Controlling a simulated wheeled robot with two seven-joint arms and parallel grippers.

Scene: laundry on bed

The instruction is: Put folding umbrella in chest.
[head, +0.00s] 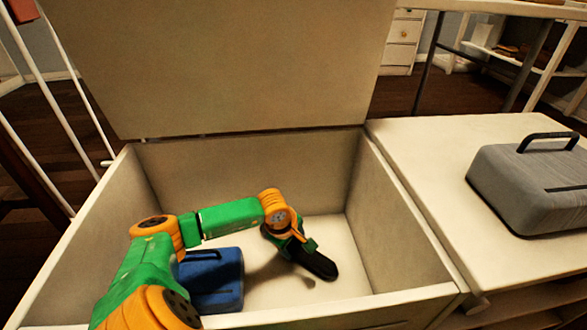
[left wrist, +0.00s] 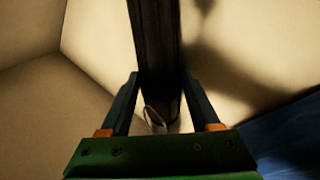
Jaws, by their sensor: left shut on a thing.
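The dark folding umbrella (head: 319,266) is inside the open white chest (head: 335,312), towards its right side. My left gripper (head: 303,249) reaches down into the chest and is shut on the umbrella. In the left wrist view the umbrella (left wrist: 154,40) runs as a dark bar between the two fingers of the left gripper (left wrist: 163,82), with a light strap loop near its lower end. Whether the umbrella touches the chest floor cannot be told. My right gripper is not in view.
A blue case (head: 213,280) lies in the chest, left of the umbrella, partly behind my left arm. The chest lid (head: 225,65) stands raised at the back. A grey case with a handle (head: 530,185) sits on the white surface (head: 425,160) to the right.

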